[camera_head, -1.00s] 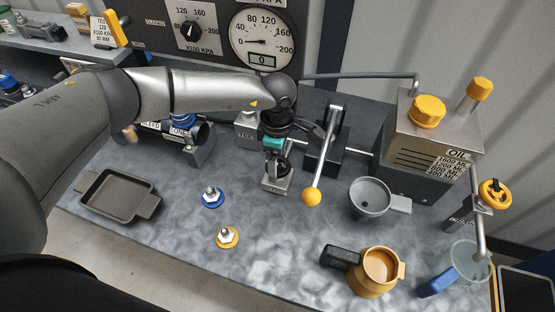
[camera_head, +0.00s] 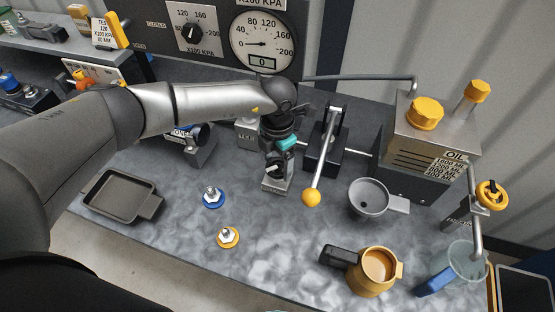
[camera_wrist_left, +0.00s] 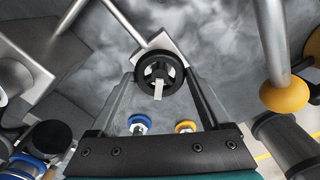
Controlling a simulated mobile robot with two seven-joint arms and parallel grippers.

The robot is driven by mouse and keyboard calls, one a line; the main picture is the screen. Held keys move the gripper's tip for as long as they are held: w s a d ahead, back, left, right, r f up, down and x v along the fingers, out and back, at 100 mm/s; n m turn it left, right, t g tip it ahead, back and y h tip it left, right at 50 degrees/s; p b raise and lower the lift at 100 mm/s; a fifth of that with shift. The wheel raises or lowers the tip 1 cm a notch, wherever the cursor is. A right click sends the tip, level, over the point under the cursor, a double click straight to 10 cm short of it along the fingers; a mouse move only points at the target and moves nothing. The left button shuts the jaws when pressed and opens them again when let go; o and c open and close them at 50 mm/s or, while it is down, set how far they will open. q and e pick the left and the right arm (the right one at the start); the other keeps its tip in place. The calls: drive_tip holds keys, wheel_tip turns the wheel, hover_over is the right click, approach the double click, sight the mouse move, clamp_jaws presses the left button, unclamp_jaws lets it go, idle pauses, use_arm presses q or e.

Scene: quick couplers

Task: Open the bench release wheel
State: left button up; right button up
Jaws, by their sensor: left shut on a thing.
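The bench release wheel is a small black handwheel (camera_head: 275,168) on a grey metal block (camera_head: 277,185), near the middle of the bench. It shows larger in the left wrist view (camera_wrist_left: 160,70), with a pale tab at its front. My left gripper (camera_head: 277,161) points down over it and is shut on the wheel, one finger on each side in the wrist view. The gripper partly hides the wheel in the head view. My right gripper is not in view.
A lever with a yellow ball (camera_head: 311,198) stands close to the right of the gripper. A blue-ringed coupler (camera_head: 213,198) and a yellow-ringed coupler (camera_head: 228,237) stand in front. A grey funnel (camera_head: 370,198), brown jug (camera_head: 376,272) and black tray (camera_head: 122,195) are farther off.

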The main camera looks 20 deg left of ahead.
sight(278, 166)
use_arm(q)
drive_tip(key=n+p, duration=0.1)
drive_tip(key=n, duration=0.3)
drive_tip(key=shift+r+n, duration=0.15)
drive_tip(key=shift+n, duration=0.15)
drive_tip(key=n+p, duration=0.1)
drive_tip(key=n, duration=0.3)
idle(0.5)
drive_tip(key=o, duration=1.2)
wheel_tip(278, 166, up, 15)
